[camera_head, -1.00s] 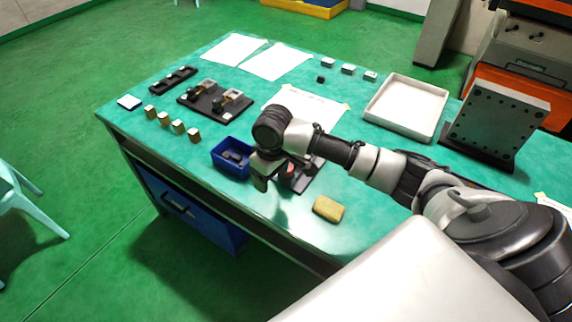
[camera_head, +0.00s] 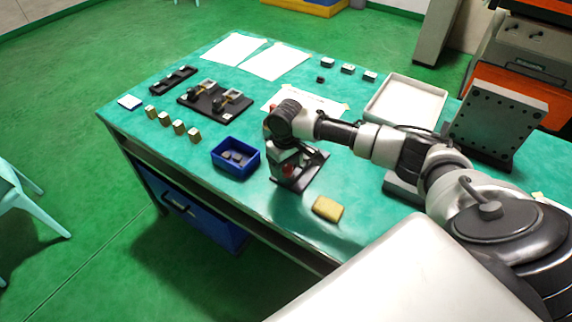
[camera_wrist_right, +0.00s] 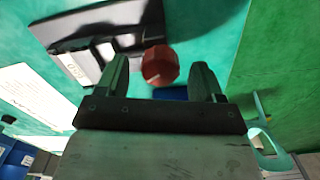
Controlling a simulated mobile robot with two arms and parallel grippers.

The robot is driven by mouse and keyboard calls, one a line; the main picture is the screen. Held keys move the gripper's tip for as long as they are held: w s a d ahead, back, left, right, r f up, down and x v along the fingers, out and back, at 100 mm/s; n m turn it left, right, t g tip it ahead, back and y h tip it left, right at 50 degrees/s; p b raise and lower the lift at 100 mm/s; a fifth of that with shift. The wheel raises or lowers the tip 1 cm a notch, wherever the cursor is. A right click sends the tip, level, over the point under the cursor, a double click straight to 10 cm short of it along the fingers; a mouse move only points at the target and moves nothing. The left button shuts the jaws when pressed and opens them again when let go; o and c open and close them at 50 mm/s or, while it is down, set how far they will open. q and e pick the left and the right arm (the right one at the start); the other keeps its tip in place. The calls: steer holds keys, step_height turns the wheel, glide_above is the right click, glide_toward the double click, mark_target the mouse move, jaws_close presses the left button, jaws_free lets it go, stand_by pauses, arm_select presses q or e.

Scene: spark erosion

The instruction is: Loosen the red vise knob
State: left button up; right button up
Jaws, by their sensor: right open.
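The red vise knob (camera_wrist_right: 160,64) shows in the right wrist view between the two fingers of my right gripper (camera_wrist_right: 160,80). The fingers stand apart on either side of it; I cannot tell whether they touch it. The knob also shows in the head view (camera_head: 288,170), just below the gripper. The vise, with its dark base plate (camera_head: 312,172), is partly hidden by my right arm in the head view. Its dark base and grey body (camera_wrist_right: 104,48) show beside the knob in the right wrist view. My left gripper is not in view.
A blue bin (camera_head: 236,157) with dark pieces stands left of the vise. A yellow sponge (camera_head: 327,208) lies in front of it, near the table edge. A white tray (camera_head: 405,103) and a drilled dark plate (camera_head: 497,128) stand to the right.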

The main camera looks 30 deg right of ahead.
steer(key=shift+f, duration=0.4)
steer(key=shift+c, duration=0.5)
